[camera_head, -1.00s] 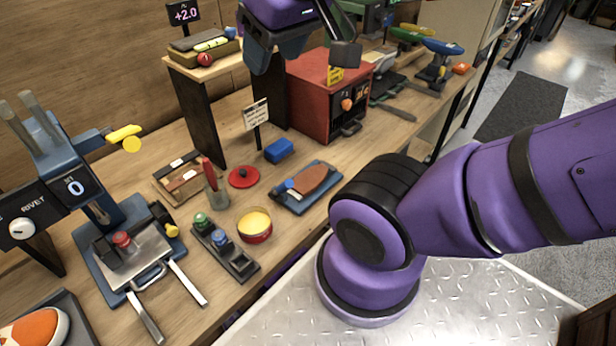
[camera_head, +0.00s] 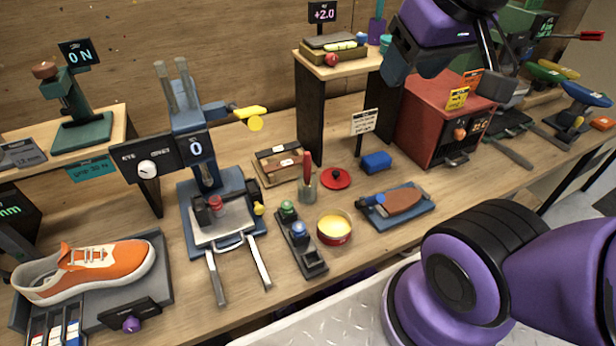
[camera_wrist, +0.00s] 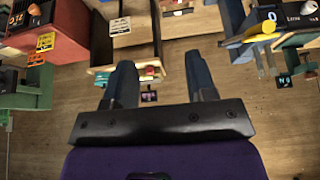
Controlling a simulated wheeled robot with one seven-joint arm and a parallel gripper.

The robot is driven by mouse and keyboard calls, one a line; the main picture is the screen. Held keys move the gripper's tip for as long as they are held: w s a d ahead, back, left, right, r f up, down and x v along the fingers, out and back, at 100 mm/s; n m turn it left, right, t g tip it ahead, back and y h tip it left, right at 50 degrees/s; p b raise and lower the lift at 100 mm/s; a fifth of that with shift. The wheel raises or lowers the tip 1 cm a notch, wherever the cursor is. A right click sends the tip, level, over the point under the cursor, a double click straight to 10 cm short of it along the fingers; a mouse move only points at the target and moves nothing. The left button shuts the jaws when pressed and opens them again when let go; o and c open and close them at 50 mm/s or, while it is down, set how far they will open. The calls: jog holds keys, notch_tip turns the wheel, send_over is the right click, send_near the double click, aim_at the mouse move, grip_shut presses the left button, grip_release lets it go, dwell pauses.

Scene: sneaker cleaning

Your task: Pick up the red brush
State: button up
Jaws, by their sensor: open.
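A thin red handle (camera_head: 308,160), which looks like the red brush, stands upright in a small grey cup (camera_head: 307,189) on the workbench in the head view. Its lower end is hidden in the cup. My gripper (camera_head: 400,72) is high at the upper right of the head view, above and to the right of the cup, near the red box. In the wrist view my gripper (camera_wrist: 161,65) has its two dark fingers wide apart with nothing between them. I cannot make out the red brush in the wrist view.
Close around the cup are a wooden box (camera_head: 268,168), a red lid (camera_head: 336,179), a red tin (camera_head: 334,239) and a dark button holder (camera_head: 309,262). A raised shelf (camera_head: 311,115) and a sign (camera_head: 364,122) stand behind. The red box (camera_head: 425,115) is to the right.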

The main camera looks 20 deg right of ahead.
jog(key=shift+o, duration=0.4)
jog(key=n+g, duration=0.2)
jog(key=g, duration=0.3)
send_over(307, 184)
jog(key=f, duration=2.2)
jog(key=shift+w+d+f, duration=0.35)
jog(key=shift+f, duration=0.05)
notch_tip(307, 184, down, 6)
jog(key=shift+w+f, duration=0.1)
jog(key=shift+a+f, duration=0.15)
jog(key=shift+f, duration=2.45)
jog(key=c, duration=1)
